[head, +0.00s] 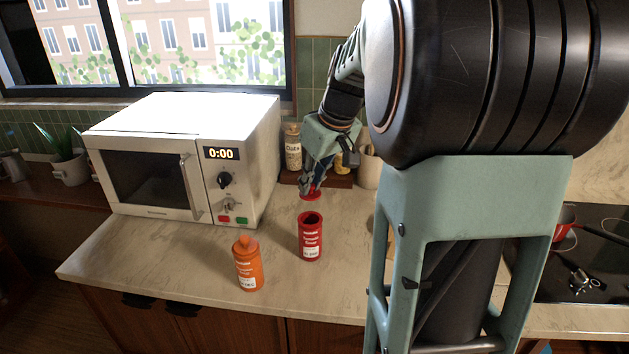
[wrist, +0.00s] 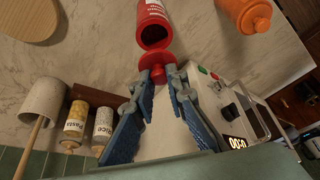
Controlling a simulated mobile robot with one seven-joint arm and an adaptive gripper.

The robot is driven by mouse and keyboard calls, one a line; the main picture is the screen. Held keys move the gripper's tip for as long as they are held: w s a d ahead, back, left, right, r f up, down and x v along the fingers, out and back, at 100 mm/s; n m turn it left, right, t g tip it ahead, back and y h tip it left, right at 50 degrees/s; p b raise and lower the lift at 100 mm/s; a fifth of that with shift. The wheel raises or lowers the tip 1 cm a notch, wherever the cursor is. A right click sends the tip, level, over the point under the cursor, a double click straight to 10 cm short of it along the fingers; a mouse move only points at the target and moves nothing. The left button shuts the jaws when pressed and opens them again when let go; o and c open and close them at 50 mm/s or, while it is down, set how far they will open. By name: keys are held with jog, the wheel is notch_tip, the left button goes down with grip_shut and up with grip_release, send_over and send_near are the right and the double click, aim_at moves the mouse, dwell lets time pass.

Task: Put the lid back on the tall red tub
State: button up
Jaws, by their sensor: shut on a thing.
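The tall red tub (head: 311,242) stands upright on the counter, its dark mouth open. It also shows in the wrist view (wrist: 152,17), with its open rim towards my gripper. My gripper (head: 311,190) is shut on the red lid (head: 311,197), just behind and above the tub in the head view. In the wrist view the fingertips of my gripper (wrist: 157,76) hold the lid by its knob, and the lid's disc (wrist: 157,59) lies close to the tub's rim.
An orange tub (head: 248,268) with its lid on stands at the front left. A white microwave (head: 188,165) is behind it on the left. Labelled jars (head: 293,148) stand at the back wall. A stove (head: 590,245) is at the right.

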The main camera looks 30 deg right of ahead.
aim_at(314, 198)
jog(key=shift+f, duration=0.15)
jog(key=shift+f+b, duration=2.4)
jog(key=shift+f, duration=0.65)
jog(key=shift+f+b, duration=0.15)
jog(key=shift+b, duration=0.3)
jog(key=o, duration=1.3)
jog(key=shift+r+p, duration=2.55)
jog(key=shift+r, duration=1)
